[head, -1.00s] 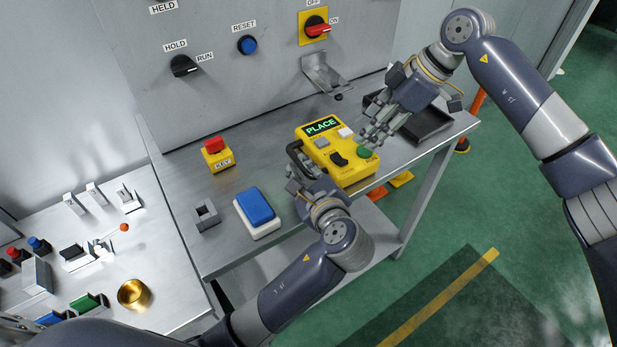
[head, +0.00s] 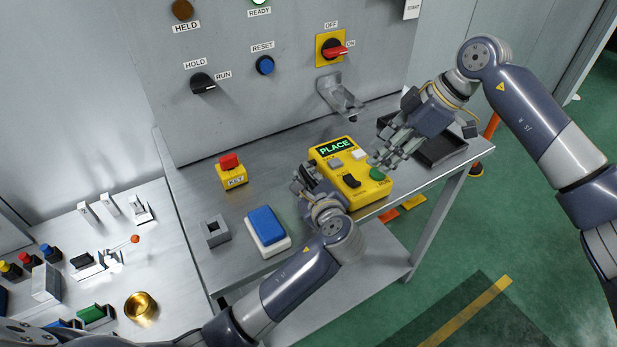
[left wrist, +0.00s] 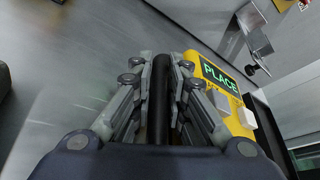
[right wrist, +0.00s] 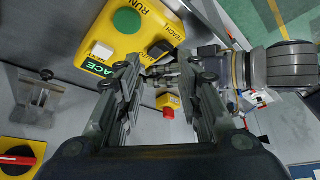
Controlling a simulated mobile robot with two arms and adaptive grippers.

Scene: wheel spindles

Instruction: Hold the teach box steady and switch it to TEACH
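The yellow teach box (head: 348,190) sits on the metal bench with its display reading PLACE. Its face has a grey button (head: 335,164), a white button (head: 360,154), a green button (head: 377,173) and a black selector knob (head: 351,181). My right gripper (head: 388,156) is open and empty, just above the box's right side by the green button.
A red-topped KEY box (head: 231,175), a blue pad (head: 266,226) and a grey square socket (head: 215,232) stand left of the teach box. The left counter carries several small parts.

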